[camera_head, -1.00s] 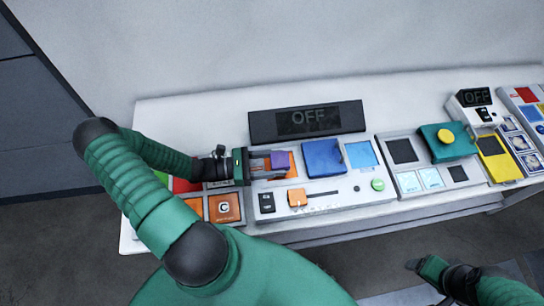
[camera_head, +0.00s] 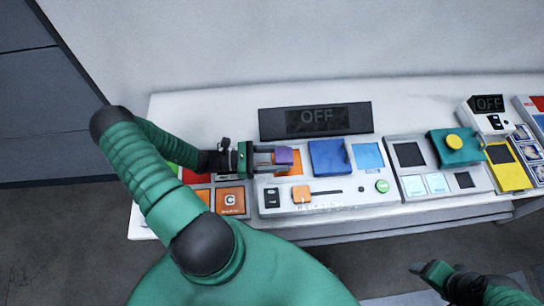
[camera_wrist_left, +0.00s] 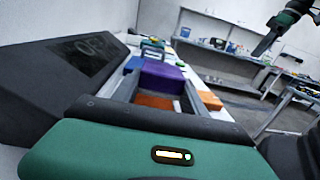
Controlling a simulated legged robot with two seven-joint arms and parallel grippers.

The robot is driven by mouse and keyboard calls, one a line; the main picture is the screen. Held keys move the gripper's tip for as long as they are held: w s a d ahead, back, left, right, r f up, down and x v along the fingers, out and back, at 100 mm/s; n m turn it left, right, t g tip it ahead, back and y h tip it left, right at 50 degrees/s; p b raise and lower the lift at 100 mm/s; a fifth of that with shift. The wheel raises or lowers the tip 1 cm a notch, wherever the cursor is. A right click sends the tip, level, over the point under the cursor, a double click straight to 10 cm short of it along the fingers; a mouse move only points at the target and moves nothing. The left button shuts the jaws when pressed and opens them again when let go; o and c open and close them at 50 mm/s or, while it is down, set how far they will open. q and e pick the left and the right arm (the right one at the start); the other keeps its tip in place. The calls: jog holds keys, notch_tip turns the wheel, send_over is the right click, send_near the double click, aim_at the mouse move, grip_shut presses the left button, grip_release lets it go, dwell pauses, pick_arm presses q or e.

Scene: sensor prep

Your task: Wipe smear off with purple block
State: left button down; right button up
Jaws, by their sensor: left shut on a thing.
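My left gripper (camera_head: 272,158) reaches in from the left over the white panel and is shut on the purple block (camera_head: 284,156). The purple block also shows in the left wrist view (camera_wrist_left: 161,78), between the two fingers. It is over an orange square (camera_head: 294,166) on the panel; I cannot tell whether it touches the surface. No smear can be made out; it may be hidden under the block and gripper. My right gripper (camera_head: 428,272) hangs at the lower right, away from the table, and its jaw state is unclear.
A black display reading OFF (camera_head: 316,120) stands behind the panel. A blue block (camera_head: 328,157) and a light blue square (camera_head: 367,156) are right of the purple block. An orange slider knob (camera_head: 301,194) and green button (camera_head: 382,186) are in front. A teal box with yellow knob (camera_head: 455,147) is further right.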

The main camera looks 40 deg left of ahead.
pick_arm(q)
jog(key=shift+w+d, duration=0.15)
jog(key=shift+w, duration=0.1)
jog(key=shift+p+x, duration=0.3)
jog(key=shift+x, duration=0.75)
jog(key=shift+r+x, duration=0.2)
jog(key=shift+x, duration=1.35)
jog(key=shift+w, duration=0.3)
jog(key=shift+f, duration=0.1)
jog(key=shift+p, duration=0.3)
notch_tip(320, 180, up, 6)
jog(key=p, duration=0.5)
